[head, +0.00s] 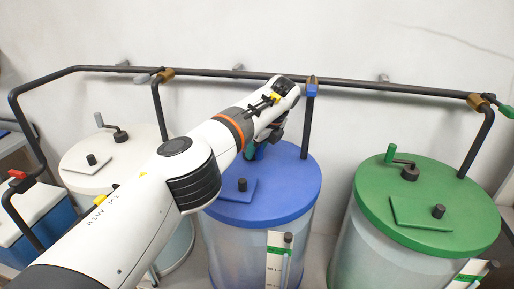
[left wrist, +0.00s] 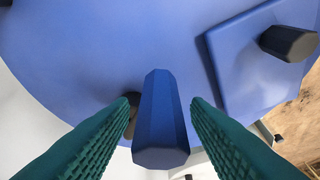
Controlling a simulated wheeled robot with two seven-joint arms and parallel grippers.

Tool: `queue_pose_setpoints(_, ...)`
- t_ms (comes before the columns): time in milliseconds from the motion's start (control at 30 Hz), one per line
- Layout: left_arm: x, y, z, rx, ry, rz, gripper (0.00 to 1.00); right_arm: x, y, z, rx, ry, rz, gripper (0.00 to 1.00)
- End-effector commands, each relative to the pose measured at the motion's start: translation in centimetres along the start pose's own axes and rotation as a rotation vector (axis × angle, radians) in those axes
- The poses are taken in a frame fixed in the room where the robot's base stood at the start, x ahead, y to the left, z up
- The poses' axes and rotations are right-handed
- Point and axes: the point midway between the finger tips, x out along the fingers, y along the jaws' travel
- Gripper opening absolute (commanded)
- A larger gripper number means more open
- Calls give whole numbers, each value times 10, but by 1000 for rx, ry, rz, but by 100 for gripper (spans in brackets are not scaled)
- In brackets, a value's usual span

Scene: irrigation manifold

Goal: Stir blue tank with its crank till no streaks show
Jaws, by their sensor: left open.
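The blue tank (head: 212,245) stands in the middle of the head view, with a blue lid (head: 290,195) on top. Its crank has a blue faceted handle (left wrist: 160,120), seen close up in the left wrist view. My left gripper (left wrist: 162,100) is open, its green ridged fingers on either side of the handle with gaps showing. In the head view my left gripper (head: 263,149) is over the back of the lid, and my arm hides most of the crank. The tank wall is pale and translucent; I cannot make out streaks. My right gripper is not in view.
A square hatch with a dark knob (left wrist: 288,43) lies on the blue lid beside the crank. A green-lidded tank (head: 455,205) stands right, a white-lidded one (head: 78,158) left. A dark pipe (head: 350,86) with valves runs along the wall behind.

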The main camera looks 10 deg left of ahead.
Motion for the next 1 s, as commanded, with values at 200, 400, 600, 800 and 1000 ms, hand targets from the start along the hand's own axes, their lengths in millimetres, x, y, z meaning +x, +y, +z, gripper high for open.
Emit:
queue_pose_setpoints(200, -28, 1, 0, 0, 2, 6, 43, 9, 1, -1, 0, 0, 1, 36)
queue_pose_setpoints(400, -76, 1, -2, -2, 1, 2, 43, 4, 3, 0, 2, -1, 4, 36)
queue_pose_setpoints(600, -108, 0, -2, -1, -1, -2, 43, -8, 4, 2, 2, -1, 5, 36)
queue_pose_setpoints(800, -117, 0, -2, -2, -2, -3, 43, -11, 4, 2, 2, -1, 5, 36)
queue_pose_setpoints(1000, -116, 0, -2, -2, -2, -2, 43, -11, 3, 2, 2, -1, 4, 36)
